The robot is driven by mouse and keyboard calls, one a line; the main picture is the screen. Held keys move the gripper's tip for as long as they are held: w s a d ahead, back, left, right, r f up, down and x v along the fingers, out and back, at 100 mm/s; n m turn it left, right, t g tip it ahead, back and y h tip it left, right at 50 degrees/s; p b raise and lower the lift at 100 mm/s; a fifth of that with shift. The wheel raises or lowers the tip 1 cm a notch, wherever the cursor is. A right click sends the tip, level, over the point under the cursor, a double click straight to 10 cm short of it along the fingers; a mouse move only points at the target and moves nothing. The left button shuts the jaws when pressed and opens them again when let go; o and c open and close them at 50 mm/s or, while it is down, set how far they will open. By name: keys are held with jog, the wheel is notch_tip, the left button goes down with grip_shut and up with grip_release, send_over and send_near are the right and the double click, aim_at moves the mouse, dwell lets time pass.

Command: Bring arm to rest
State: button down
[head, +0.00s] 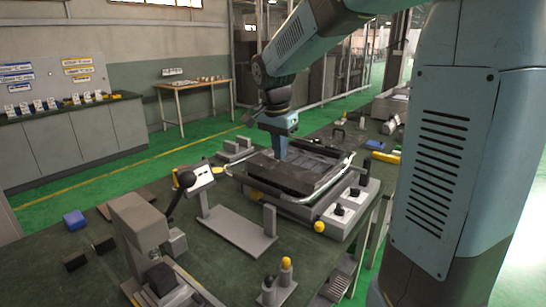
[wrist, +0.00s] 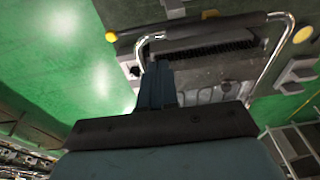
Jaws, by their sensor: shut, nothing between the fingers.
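My gripper (head: 281,148) hangs from my blue arm in the head view, pointing down over the dark tray-like fixture (head: 318,149) with a shiny metal handle bar (head: 338,174). Its fingers are shut with nothing between them. I cannot tell whether the fingertips touch the fixture. In the wrist view my gripper (wrist: 158,72) shows its closed blue fingers in front of the fixture's dark ridged part (wrist: 205,54), with the metal bar curving around it.
The green workbench (head: 90,235) holds a grey press (head: 135,235) with a black lever at the left, a grey bracket (head: 238,229), a switch box with black knobs (head: 350,207) and a blue block (head: 74,220). Yellow knobs stand near the front. A wooden table (head: 195,85) is behind.

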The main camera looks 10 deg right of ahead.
jog(key=s+d+r+n+t, duration=0.1)
jog(key=s+n, duration=0.4)
jog(key=s, duration=0.6)
jog(key=s+d+r+n+t+y, duration=0.1)
jog(key=s+n, duration=0.4)
jog(key=s, duration=0.7)
jog(key=shift+d+r+t, duration=0.5)
jog(key=shift+d+t, duration=0.6)
jog(key=shift+d, duration=0.05)
